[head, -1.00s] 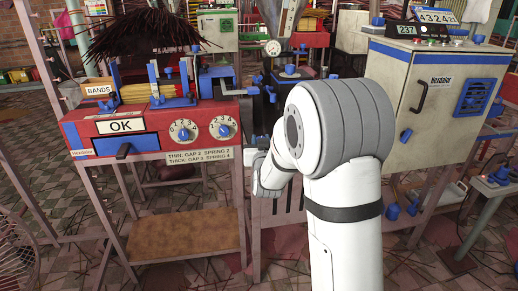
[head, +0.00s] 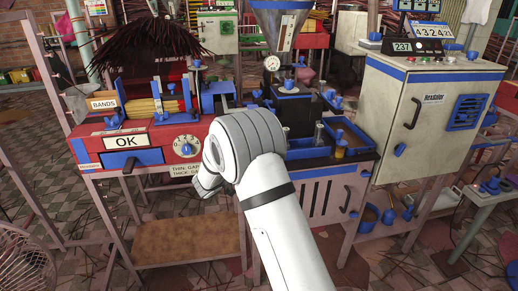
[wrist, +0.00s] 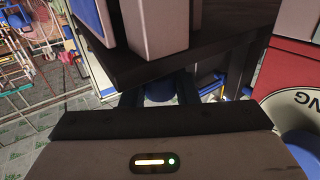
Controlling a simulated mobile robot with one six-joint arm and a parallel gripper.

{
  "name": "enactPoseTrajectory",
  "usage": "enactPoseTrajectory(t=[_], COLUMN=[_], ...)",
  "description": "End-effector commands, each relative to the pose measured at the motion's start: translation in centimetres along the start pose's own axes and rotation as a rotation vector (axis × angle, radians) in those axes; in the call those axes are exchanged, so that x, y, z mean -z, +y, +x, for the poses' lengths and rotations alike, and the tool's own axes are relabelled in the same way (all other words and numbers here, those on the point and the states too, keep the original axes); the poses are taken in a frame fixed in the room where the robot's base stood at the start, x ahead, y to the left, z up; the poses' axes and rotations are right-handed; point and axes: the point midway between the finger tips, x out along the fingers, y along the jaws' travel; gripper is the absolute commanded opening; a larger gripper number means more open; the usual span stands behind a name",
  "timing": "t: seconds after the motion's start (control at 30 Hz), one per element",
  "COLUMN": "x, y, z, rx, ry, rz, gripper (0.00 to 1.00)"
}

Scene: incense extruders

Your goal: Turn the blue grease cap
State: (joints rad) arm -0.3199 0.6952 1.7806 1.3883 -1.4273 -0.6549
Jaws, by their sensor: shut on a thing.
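A blue rounded cap (wrist: 159,91), which looks like the grease cap, shows in the wrist view under the edge of a dark plate. The two dark fingers of my gripper (wrist: 158,82) stand on either side of it and are shut on it. Its lower part is hidden by the gripper body. In the head view my white arm hides the fingertips and the cap, in front of the extruder stand (head: 322,200). How far the cap is turned cannot be told.
The dark plate (wrist: 215,50) of the machine is close over my fingers. A red panel (wrist: 290,72) with a blue knob (wrist: 301,146) is close on the right. In the head view, the red OK machine (head: 85,150) stands left and a beige cabinet (head: 425,110) right.

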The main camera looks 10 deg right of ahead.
Motion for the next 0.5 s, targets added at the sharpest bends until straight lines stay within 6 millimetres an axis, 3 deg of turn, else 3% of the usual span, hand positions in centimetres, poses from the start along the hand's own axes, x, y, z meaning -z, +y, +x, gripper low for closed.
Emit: enactPoseTrajectory(t=[0.5], x=[0.21], y=[-0.07], z=[0.05], rx=[-0.212], ry=[0.003], rz=[0.003], gripper=[0.04])
